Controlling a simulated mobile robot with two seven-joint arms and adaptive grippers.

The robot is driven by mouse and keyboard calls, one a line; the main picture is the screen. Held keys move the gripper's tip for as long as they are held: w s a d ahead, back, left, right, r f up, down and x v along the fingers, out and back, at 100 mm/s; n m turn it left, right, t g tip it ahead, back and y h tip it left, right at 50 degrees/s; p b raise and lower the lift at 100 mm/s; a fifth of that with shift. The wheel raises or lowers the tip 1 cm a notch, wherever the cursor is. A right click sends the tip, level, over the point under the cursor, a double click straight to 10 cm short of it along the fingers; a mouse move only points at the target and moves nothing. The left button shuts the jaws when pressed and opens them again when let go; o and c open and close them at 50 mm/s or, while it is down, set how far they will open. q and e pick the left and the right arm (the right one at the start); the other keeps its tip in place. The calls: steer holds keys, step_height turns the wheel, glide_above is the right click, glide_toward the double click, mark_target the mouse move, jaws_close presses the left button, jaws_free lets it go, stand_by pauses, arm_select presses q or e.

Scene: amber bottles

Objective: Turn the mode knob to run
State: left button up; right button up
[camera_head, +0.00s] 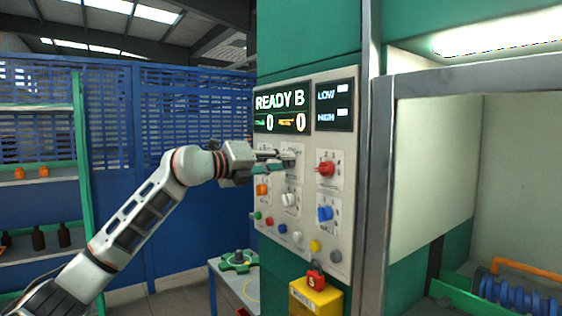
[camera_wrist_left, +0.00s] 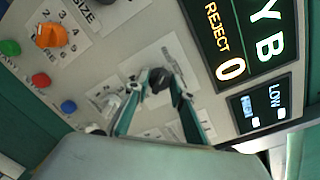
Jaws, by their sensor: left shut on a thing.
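The tilted control panel (camera_head: 305,243) carries several coloured knobs and buttons. My left gripper (camera_head: 288,160) reaches it from the left, just below the display. In the left wrist view, the left gripper (camera_wrist_left: 160,84) is shut on a dark knob (camera_wrist_left: 159,77), with one finger on each side. The knob's label is partly covered by the fingers, so I cannot read its name or setting. In the head view the fingers largely hide this knob. My right gripper is not in view.
An orange knob (camera_head: 262,189), white knob (camera_head: 289,199), red knob (camera_head: 326,169) and blue knob (camera_head: 324,213) surround the held one. The display (camera_head: 281,110) reads READY B. A yellow box (camera_head: 316,298) with a red top stands below. Bottles stand on shelves at left.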

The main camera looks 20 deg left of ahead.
arm_select(q)
steer(key=shift+n, duration=0.9)
steer(key=o, duration=1.1)
steer(key=v, duration=1.2)
